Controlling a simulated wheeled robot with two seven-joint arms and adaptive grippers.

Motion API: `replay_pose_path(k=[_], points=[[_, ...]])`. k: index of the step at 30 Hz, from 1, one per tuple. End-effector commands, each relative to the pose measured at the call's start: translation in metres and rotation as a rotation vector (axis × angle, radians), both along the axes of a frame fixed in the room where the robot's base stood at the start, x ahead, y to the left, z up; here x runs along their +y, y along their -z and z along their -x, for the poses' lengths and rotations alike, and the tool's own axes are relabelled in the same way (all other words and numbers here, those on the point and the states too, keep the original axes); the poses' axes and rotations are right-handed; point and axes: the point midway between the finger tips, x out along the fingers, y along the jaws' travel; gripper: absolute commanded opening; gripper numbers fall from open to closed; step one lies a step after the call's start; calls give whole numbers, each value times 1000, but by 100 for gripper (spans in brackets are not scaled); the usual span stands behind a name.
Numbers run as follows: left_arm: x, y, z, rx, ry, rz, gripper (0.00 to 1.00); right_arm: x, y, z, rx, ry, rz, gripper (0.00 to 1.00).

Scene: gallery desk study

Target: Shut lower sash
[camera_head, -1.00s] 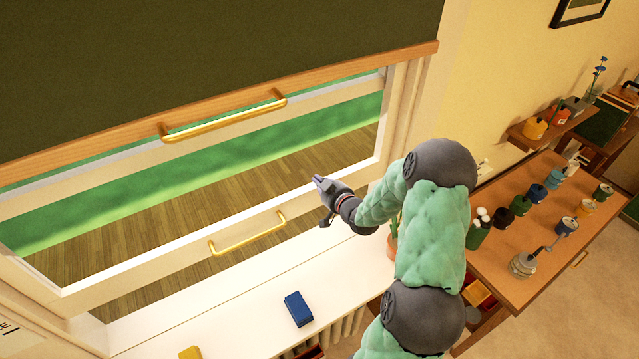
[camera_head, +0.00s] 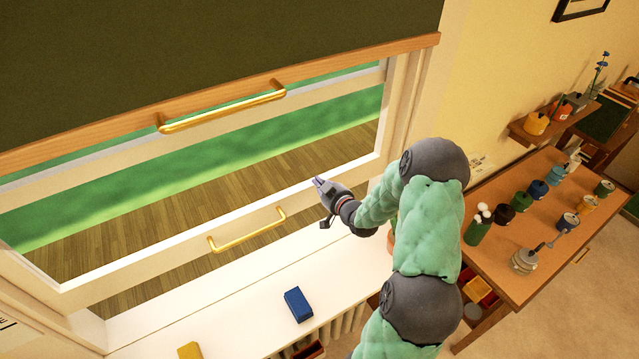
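The lower sash is a white frame whose bottom rail (camera_head: 170,248) carries a brass handle (camera_head: 248,231). Wooden floor shows in a gap between this rail and the white sill (camera_head: 245,300), so the sash stands raised. My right gripper (camera_head: 318,183) is in front of the window, up and to the right of the brass handle and apart from it in the picture. Its fingertips point left toward the glass area. They are small, and I cannot tell whether they are open. My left gripper is out of view.
A dark green blind (camera_head: 200,55) with a wooden bar and second brass handle (camera_head: 222,107) covers the top. A blue block (camera_head: 298,305) and a yellow block (camera_head: 190,350) lie on the sill. A table (camera_head: 500,235) with several jars stands right.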

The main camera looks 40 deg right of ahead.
Motion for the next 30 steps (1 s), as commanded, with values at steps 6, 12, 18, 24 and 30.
replay_pose_path(k=[6,12,18,24,30], points=[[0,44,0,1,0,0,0,1,47,1,7,0,-5,0],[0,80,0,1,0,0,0,2,84,1,9,-1,-7,0],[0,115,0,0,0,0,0,2,121,1,10,-1,-7,0],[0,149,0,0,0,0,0,2,158,1,9,-1,-8,0],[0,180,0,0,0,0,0,2,192,1,10,-2,-8,0]])
